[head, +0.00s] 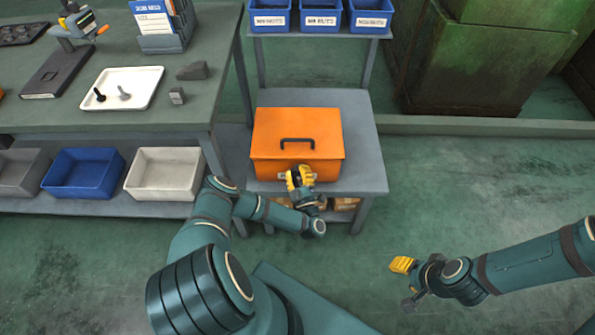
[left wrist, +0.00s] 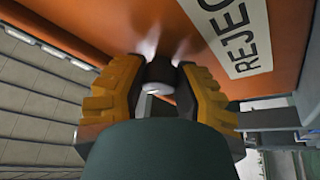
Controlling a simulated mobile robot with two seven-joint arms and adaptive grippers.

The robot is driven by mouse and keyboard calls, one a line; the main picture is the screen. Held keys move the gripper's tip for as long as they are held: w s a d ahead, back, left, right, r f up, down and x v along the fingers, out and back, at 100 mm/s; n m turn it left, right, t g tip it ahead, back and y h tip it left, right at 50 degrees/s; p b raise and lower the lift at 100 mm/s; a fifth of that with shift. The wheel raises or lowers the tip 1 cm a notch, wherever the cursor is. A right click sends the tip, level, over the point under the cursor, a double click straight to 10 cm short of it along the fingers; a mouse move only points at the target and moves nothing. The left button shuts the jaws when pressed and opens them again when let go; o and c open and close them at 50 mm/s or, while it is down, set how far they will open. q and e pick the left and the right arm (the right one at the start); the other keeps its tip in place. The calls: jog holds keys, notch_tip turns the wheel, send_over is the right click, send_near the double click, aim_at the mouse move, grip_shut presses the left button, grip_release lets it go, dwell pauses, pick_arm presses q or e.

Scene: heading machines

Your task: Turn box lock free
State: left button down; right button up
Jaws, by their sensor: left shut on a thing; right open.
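An orange box (head: 270,135) with a dark handle (head: 297,142) on its closed lid stands on a grey stand. My left gripper (head: 297,177) is at the box's front face. In the left wrist view its yellow fingers (left wrist: 158,88) are shut on the lock (left wrist: 158,72), a small grey round part on the orange front (left wrist: 120,25). The fingers hide most of the lock, so its turn angle cannot be told. A white REJECT label (left wrist: 238,45) is beside it. My right gripper (head: 402,275) is open and empty, over the floor at the right, away from the box.
The grey stand (head: 365,150) has an upper shelf with blue bins (head: 320,18). A workbench (head: 130,115) at the left holds a white tray (head: 145,88) with bolts. Bins sit beneath it. The floor (head: 460,190) at the right is clear. A large green cabinet (head: 475,60) stands behind.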

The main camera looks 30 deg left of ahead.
pick_arm(q)
jog(key=shift+w+a+r+n+g, duration=0.1)
jog(key=shift+r+n+g, duration=0.15)
jog(key=shift+n, duration=0.45)
jog(key=c, duration=0.6)
grip_release()
jog(key=shift+f, duration=0.1)
jog(key=shift+c, duration=0.2)
jog(key=shift+f, duration=0.1)
